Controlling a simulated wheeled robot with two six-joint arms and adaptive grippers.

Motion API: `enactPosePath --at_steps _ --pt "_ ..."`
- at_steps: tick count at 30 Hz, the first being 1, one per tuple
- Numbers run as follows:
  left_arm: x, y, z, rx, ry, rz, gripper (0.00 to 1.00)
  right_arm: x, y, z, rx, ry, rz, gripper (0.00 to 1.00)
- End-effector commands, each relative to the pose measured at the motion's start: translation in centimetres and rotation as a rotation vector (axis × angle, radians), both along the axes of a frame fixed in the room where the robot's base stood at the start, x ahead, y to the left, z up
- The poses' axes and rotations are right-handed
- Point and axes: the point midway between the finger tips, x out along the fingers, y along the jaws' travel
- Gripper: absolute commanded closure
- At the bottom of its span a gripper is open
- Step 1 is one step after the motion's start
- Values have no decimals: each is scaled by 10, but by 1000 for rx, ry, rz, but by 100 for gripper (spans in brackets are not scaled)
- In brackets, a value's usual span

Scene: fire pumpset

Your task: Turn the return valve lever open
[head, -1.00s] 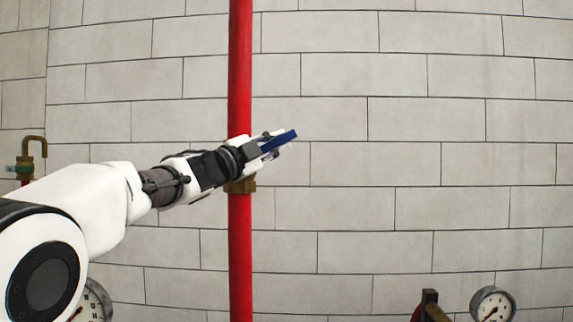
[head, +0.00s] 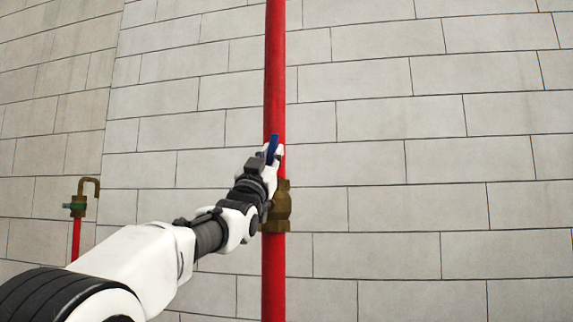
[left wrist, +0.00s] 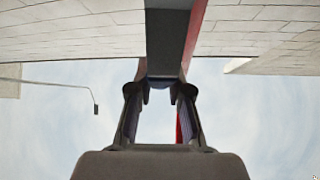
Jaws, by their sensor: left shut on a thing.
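The blue return valve lever (head: 273,147) shows in the head view in front of the red vertical pipe. It points nearly straight up, in line with the pipe. The brass valve body (head: 281,206) sits on the pipe just below, partly hidden by my arm. My left gripper (head: 270,157) is shut on the lever and hides its lower part. In the left wrist view the lever is a dark bar (left wrist: 168,42) running from the top down to the fingertips of the left gripper (left wrist: 160,90). My right gripper is not in view.
The red pipe (head: 275,70) runs the full height of the head view in front of a grey block wall (head: 400,150). A small brass tap (head: 79,205) on a red pipe stands at the left. The wall right of the pipe is clear.

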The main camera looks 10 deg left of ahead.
Motion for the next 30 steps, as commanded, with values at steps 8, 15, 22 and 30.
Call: enactPosePath --at_steps 8,15,22,30 --pt "-3 16 7 -144 -9 0 100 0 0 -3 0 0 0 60" --pt "-3 22 8 -191 -10 0 100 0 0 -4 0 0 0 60" --pt "-4 23 9 -197 -12 0 100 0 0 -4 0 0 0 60" --pt "-4 24 9 -196 -12 1 55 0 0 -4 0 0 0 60"
